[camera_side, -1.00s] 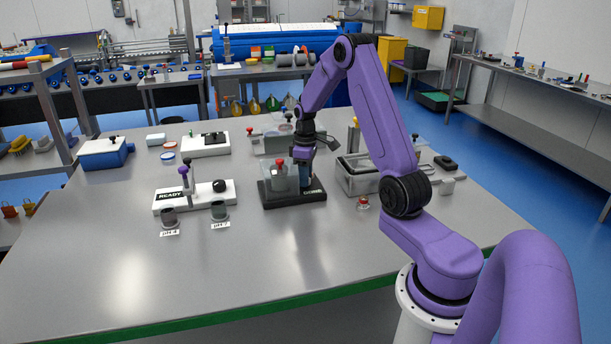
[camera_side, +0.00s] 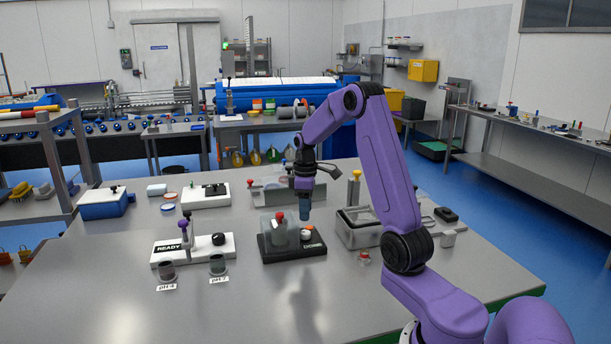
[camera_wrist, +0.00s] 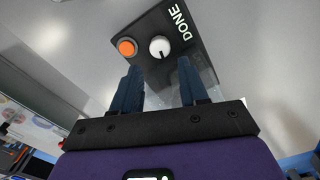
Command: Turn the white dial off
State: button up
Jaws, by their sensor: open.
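The white dial (camera_wrist: 160,47) sits on a black base (camera_wrist: 186,62) beside an orange round button (camera_wrist: 127,47), next to the printed word DONE. A dark mark on the dial points toward the gripper side in the wrist view. In the side view the black base (camera_side: 290,252) also carries a clear tub with a red knob, and the dial shows small at its right part. My gripper (camera_side: 304,214) hangs above that part of the base, fingers down. In the wrist view its two blue fingers (camera_wrist: 159,68) are apart, with nothing between them, clear of the dial.
A white base marked READY (camera_side: 195,248) with a black knob stands to the left, with two small cups in front. A grey open tray (camera_side: 360,235) stands at right. A blue box (camera_side: 103,205) stands at back left. The front of the table is clear.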

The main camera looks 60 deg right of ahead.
aim_at(306, 232)
notch_tip(306, 232, up, 10)
notch_tip(306, 232, down, 17)
jog(key=shift+r, duration=0.15)
jog(key=shift+f, duration=0.2)
jog(key=shift+r+n, duration=0.2)
jog(key=shift+n, duration=0.5)
notch_tip(306, 232, up, 17)
jog(key=m, duration=0.1)
jog(key=shift+r, duration=0.1)
